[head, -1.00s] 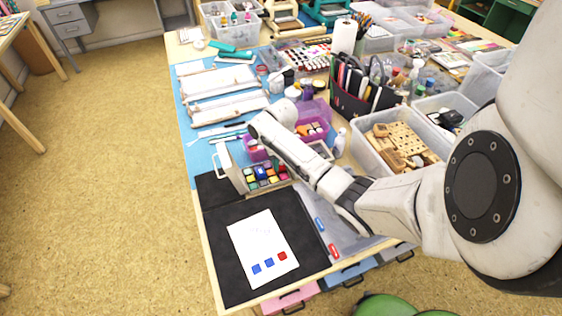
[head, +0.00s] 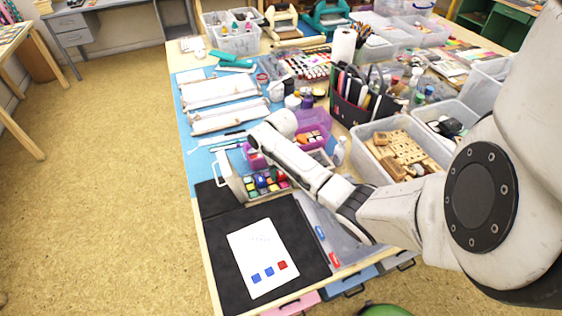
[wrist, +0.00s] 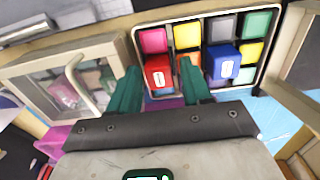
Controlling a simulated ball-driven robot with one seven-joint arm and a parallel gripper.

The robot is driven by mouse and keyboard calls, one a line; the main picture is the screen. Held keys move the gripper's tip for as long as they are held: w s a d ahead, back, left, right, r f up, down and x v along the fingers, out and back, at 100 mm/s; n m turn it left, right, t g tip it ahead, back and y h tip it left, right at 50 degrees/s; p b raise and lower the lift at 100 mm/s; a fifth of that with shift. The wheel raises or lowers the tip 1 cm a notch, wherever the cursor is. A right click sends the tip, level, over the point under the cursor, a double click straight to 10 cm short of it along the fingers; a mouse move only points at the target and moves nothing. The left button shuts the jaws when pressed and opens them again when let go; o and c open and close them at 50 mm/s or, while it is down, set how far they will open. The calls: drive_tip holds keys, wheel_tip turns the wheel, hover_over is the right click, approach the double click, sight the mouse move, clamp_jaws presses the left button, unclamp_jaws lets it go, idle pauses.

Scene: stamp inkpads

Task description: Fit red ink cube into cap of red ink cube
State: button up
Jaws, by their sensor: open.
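A red ink cube (wrist: 158,74) with a white mark on its face sits at the front of a tray of coloured ink pads (wrist: 281,12) in the wrist view. My gripper (wrist: 160,68) is open, its two green fingers on either side of the red cube. Contact cannot be told. A blue cube (wrist: 223,64) with a white mark stands to the right of the right finger. In the head view the ink pad tray (head: 236,182) is a small open box near the mat. I cannot make out which piece is the red cube's cap.
White paper (head: 262,245) with two blue squares and one red square (head: 283,265) lies on a black mat (head: 222,262). A frosted case with a handle (wrist: 70,82) stands left of the tray. Purple boxes (head: 316,118) and a bin of wooden pieces (head: 368,165) are nearby.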

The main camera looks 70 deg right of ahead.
sight(281, 175)
wheel_tip(281, 175, up, 11)
drive_tip(key=w+a+f+n+t, duration=0.1)
drive_tip(key=w+a+f+n, duration=0.2)
drive_tip(key=a, duration=0.9)
drive_tip(key=s+a+f+n, duration=0.1)
drive_tip(key=a, duration=0.5)
drive_tip(key=s+a+f+n, duration=0.1)
drive_tip(key=s+a, duration=0.1)
drive_tip(key=a, duration=0.4)
drive_tip(key=s+a+f+n+y, duration=0.1)
drive_tip(key=s+a, duration=0.1)
drive_tip(key=a, duration=0.4)
drive_tip(key=shift+s+a+f, duration=0.2)
drive_tip(key=shift+a+f, duration=0.05)
drive_tip(key=shift+f, duration=0.1)
drive_tip(key=s+a+r+n+h, duration=0.1)
drive_tip(key=s+n, duration=0.2)
drive_tip(key=s, duration=0.6)
drive_tip(key=shift+s+r, duration=0.15)
drive_tip(key=shift+s, duration=0.1)
